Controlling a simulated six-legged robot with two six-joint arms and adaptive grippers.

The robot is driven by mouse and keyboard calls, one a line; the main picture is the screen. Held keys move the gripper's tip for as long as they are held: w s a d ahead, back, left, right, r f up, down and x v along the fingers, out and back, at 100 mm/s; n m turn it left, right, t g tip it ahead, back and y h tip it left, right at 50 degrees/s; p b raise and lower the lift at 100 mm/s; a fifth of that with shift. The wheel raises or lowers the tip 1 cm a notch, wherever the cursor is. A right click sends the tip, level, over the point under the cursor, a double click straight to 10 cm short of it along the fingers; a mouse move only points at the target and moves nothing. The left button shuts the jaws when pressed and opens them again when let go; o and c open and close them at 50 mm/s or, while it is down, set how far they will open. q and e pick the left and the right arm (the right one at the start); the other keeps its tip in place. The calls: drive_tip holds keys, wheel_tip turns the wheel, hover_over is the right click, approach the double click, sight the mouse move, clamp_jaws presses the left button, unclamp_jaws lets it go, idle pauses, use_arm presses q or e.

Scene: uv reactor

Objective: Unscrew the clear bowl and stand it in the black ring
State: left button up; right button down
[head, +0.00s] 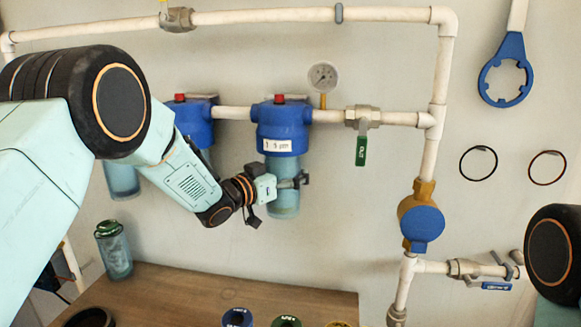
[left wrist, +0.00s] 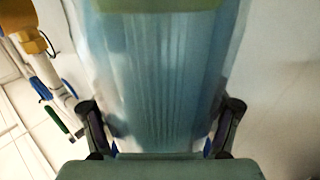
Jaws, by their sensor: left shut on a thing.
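The clear bowl (head: 285,203), tinted blue-green, hangs upright under the blue filter head (head: 283,125) with the white label. In the left wrist view the bowl (left wrist: 160,75) fills the middle, with vertical streaks inside. My left gripper (head: 292,182) is shut on the bowl's side, one finger on each side of it; its fingers also show in the left wrist view (left wrist: 163,130). The bowl's top meets the head, and I cannot tell how far it is screwed in. A black ring (head: 90,317) lies on the wooden table at lower left, partly cut off. My right gripper is out of view.
A second blue head (head: 193,114) with its bowl is partly behind my left arm. A green-capped canister (head: 114,250) stands on the table (head: 190,290). Several coloured round items (head: 286,321) line its front edge. White pipes (head: 390,118), a gauge (head: 323,77) and a blue wrench (head: 506,70) are on the wall.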

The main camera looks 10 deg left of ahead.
use_arm(q)
drive_tip(key=shift+r, duration=0.25)
drive_tip(key=shift+d+r+m+g+h+p, duration=0.1)
drive_tip(key=shift+m+g+h+p, duration=0.65)
drive_tip(key=shift+h, duration=0.35)
drive_tip(key=shift+s+m+g+h+p, duration=0.2)
drive_tip(key=shift+m+g+h+p, duration=0.1)
drive_tip(key=shift+m+g+h, duration=0.15)
drive_tip(key=shift+s+d+m+g+h, duration=0.1)
drive_tip(key=shift+d+m+g+h, duration=0.1)
drive_tip(key=shift+m+g+h, duration=0.5)
drive_tip(key=o, duration=1.3)
drive_tip(key=shift+y, duration=0.25)
drive_tip(key=o, duration=0.5)
drive_tip(key=shift+s, duration=0.15)
drive_tip(key=shift+f, duration=0.25)
